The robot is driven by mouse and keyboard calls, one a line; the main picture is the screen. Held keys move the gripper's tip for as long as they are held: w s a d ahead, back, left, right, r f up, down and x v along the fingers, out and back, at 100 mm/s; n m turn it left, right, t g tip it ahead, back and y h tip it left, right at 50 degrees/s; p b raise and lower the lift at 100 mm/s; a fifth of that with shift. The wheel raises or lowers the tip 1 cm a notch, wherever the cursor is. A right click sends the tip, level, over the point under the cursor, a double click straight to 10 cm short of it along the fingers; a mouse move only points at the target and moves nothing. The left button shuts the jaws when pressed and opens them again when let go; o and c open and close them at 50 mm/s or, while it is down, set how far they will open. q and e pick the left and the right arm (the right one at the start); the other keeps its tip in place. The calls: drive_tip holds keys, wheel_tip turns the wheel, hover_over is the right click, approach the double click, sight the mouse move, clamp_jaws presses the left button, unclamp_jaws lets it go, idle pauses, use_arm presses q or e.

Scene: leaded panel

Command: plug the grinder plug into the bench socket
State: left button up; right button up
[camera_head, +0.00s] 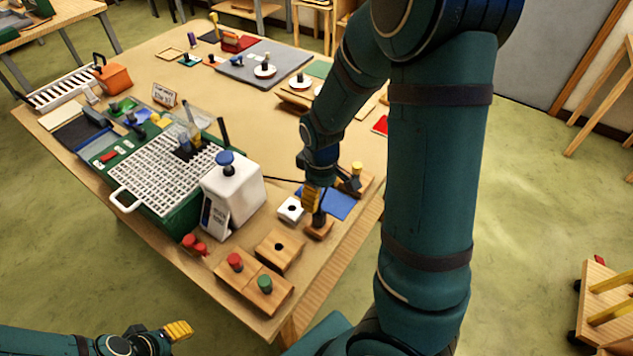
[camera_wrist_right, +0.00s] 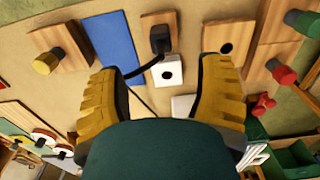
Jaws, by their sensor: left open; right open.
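The black plug (camera_wrist_right: 159,38) stands in a wooden block (camera_wrist_right: 145,20) in the right wrist view, its dark cable (camera_wrist_right: 146,67) curving away to the left. My left gripper (camera_head: 178,331) is open, off the table's near edge.
A white grinder-like box (camera_head: 233,195) with a blue knob stands left of the socket. Wooden blocks with a hole (camera_head: 278,250) and with red and green knobs (camera_head: 255,282) lie nearer. A blue mat (camera_head: 340,205) and a yellow-knobbed block (camera_head: 354,179) lie behind the plug.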

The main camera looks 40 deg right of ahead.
sight(320, 213)
wheel_tip(320, 213, down, 11)
drive_tip(key=shift+w+f+b, duration=0.1)
drive_tip(key=shift+b, duration=0.8)
clamp_jaws()
